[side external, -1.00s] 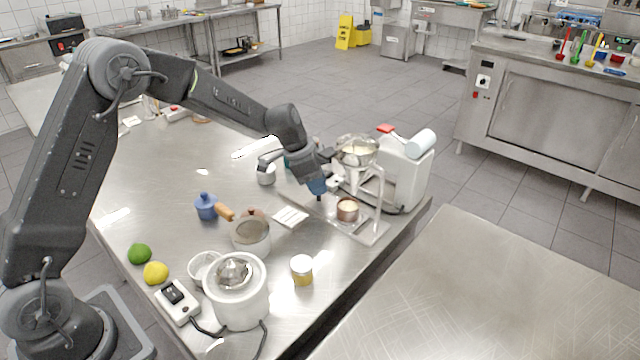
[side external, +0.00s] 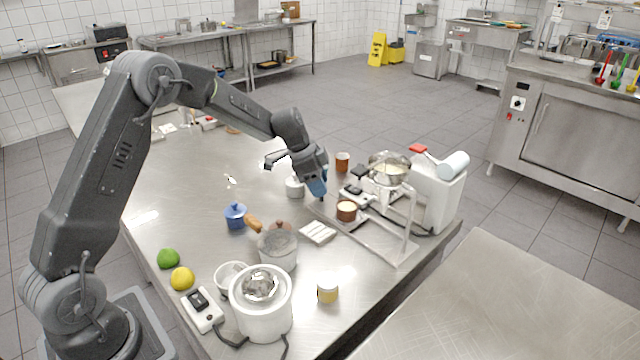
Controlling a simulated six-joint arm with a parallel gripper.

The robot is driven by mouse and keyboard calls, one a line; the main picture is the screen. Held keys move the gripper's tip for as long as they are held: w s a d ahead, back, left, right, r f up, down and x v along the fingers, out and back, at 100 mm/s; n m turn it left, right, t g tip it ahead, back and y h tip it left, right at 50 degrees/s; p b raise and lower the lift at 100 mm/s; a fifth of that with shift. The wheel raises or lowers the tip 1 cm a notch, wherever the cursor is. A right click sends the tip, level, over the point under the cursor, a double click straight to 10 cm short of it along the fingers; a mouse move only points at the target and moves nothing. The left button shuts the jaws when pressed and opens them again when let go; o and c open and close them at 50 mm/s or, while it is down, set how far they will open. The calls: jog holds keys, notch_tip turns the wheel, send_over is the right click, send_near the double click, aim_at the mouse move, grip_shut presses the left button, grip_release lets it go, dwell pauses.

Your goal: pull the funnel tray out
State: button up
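The funnel stand is a metal frame with a funnel bowl (side external: 389,167) on top and a flat base (side external: 397,251) on the steel table. The funnel tray (side external: 328,214) is a thin metal plate reaching out from the base toward my gripper. A copper-coloured cup (side external: 347,212) stands upright over the tray, left of the bowl rather than beneath it. My gripper (side external: 322,197) points down at the tray's far-left end, its dark tip at or very close to the tray. The fingers are too small to tell whether they are closed on a handle.
A white machine (side external: 437,200) stands close right of the stand. A switch box (side external: 356,195) and an amber jar (side external: 342,162) are near my gripper.

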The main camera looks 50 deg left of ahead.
jog(key=shift+d, duration=0.1)
jog(key=v, duration=1.4)
jog(key=shift+w, duration=0.1)
jog(key=s+d+r+n+y, duration=0.1)
jog(key=s+d+r+n, duration=0.1)
jog(key=s+d+r, duration=0.35)
jog(key=s+d+n, duration=0.2)
jog(key=s, duration=0.6)
jog(key=s+d+f+n+t+y, duration=0.1)
jog(key=s+d+n, duration=0.1)
jog(key=s, duration=0.6)
jog(key=s+d+f+n+t+y, duration=0.1)
jog(key=s+d+n, duration=0.2)
jog(key=s, duration=0.5)
jog(key=shift+s+d+f, duration=0.1)
jog(key=shift+d+f, duration=0.05)
jog(key=shift+d, duration=0.55)
